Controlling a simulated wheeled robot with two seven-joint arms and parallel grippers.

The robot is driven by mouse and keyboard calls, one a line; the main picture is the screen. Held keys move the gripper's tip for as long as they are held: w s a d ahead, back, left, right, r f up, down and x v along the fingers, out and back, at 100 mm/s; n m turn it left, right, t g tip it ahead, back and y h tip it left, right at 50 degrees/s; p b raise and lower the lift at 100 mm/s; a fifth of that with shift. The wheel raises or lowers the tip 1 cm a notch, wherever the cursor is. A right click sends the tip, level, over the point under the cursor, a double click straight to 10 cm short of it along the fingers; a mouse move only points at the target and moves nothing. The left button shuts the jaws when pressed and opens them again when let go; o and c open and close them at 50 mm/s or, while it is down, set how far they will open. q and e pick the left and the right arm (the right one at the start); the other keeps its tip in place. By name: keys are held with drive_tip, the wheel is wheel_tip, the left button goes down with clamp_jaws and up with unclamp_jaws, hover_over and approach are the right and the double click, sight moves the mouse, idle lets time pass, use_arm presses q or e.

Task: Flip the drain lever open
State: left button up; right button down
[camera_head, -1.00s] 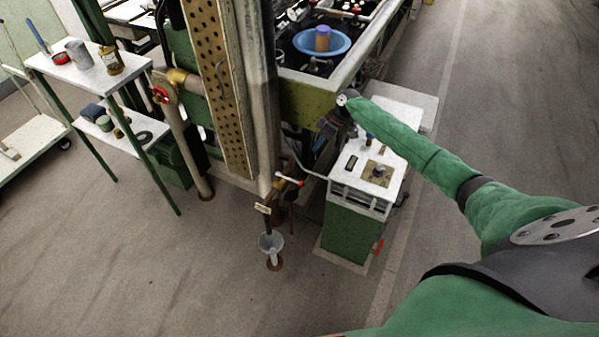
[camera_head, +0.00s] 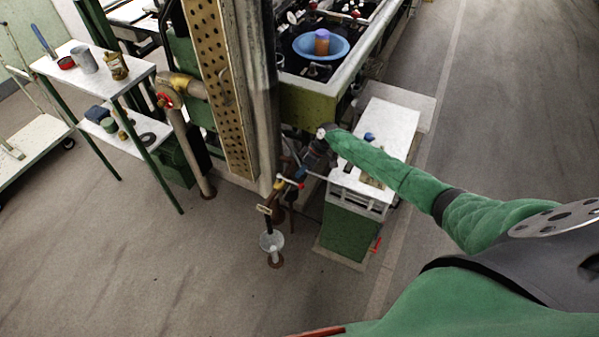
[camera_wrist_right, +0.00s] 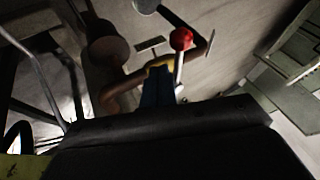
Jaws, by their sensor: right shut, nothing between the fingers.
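The drain lever (camera_head: 301,185) is a thin metal arm with a red ball knob, on the drain pipe below the basin bench. In the right wrist view its red knob (camera_wrist_right: 181,39) stands just right of my fingertips, with the metal arm running down beside them. My right gripper (camera_head: 288,182) reaches in from the right at the lever. Its blue fingers (camera_wrist_right: 159,76) are shut and empty, close beside the lever; I cannot tell whether they touch it. A brown pipe (camera_wrist_right: 122,88) lies left of the fingers. My left gripper is not in view.
A clear funnel (camera_head: 271,241) stands on the floor drain below the lever. A green cabinet with a white top (camera_head: 395,125) stands right of it, under my right arm. A post (camera_head: 262,100) rises to the left. The floor in front is clear.

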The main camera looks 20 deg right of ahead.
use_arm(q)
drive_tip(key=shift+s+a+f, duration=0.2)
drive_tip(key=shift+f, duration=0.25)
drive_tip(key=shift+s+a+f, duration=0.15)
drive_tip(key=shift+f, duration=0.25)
use_arm(e)
drive_tip(key=shift+s+a+f, duration=0.15)
drive_tip(key=shift+s+a, duration=0.3)
drive_tip(key=shift+a, duration=0.05)
